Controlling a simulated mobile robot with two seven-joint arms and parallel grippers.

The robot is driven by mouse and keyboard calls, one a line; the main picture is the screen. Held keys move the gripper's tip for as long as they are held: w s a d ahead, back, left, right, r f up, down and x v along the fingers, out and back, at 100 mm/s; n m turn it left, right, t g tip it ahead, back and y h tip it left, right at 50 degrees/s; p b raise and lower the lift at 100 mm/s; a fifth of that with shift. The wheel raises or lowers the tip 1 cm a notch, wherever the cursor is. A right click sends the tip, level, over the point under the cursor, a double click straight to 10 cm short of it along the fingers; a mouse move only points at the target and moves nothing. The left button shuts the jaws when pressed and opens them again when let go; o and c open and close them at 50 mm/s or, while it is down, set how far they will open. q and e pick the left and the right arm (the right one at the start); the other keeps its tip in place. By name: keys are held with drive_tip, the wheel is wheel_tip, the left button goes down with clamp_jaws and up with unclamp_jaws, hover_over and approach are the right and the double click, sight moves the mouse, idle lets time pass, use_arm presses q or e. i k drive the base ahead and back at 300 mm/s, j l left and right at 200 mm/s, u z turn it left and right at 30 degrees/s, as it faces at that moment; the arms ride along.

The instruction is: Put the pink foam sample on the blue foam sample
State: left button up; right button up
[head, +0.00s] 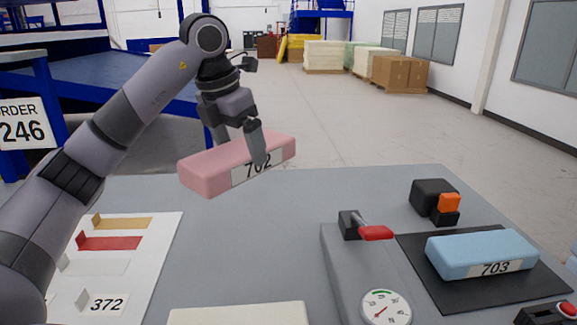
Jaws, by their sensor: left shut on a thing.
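My left gripper (240,148) is shut on the pink foam sample (212,170), a block labelled 702. It holds the block above the grey table, toward the far left part. The block is slightly tilted in the picture. The blue foam sample (480,250), labelled 703, lies on a black mat (428,272) at the right. The pink sample is well apart from it, to the left and higher. My right gripper is not in view.
A gauge (386,307) and a red-handled lever (375,233) stand left of the mat. A black and orange device (435,202) is behind it. A cream block (240,314) lies at the front. A white board (150,245) lies at left. The table's middle is clear.

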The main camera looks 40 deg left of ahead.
sight(485, 244)
drive_tip(key=i+l+z, duration=0.1)
drive_tip(key=l, duration=0.3)
drive_tip(key=i+l+z, duration=0.1)
drive_tip(key=i+l, duration=0.25)
drive_tip(key=i+l+z, duration=0.1)
drive_tip(key=i+l, duration=0.15)
drive_tip(key=l, duration=0.15)
